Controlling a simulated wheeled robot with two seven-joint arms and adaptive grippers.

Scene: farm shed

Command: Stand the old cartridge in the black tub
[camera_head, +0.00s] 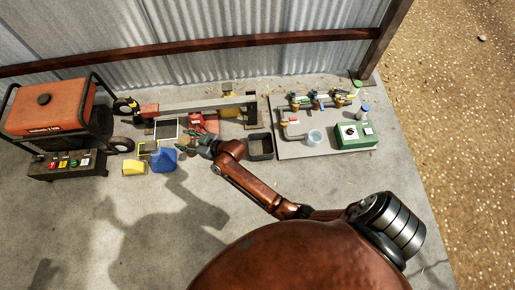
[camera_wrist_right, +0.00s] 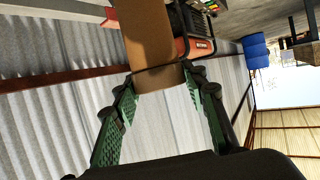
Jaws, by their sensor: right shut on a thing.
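The black tub (camera_head: 250,147) stands open on the concrete floor, left of the grey plate. My right gripper (camera_head: 188,139) is left of the tub, near the blue container, with its arm reaching in from the lower right. In the right wrist view, the green fingers of my right gripper (camera_wrist_right: 160,108) are shut on a brown cylinder, the old cartridge (camera_wrist_right: 150,40), which extends away beyond the fingertips. My left gripper is not in view.
The grey plate (camera_head: 290,148) carries valves, a clear cup (camera_head: 315,137) and a green box (camera_head: 347,136). A blue container (camera_head: 164,160) and a yellow one (camera_head: 133,168) stand left of the gripper, near an orange generator (camera_head: 45,108). The front floor is clear.

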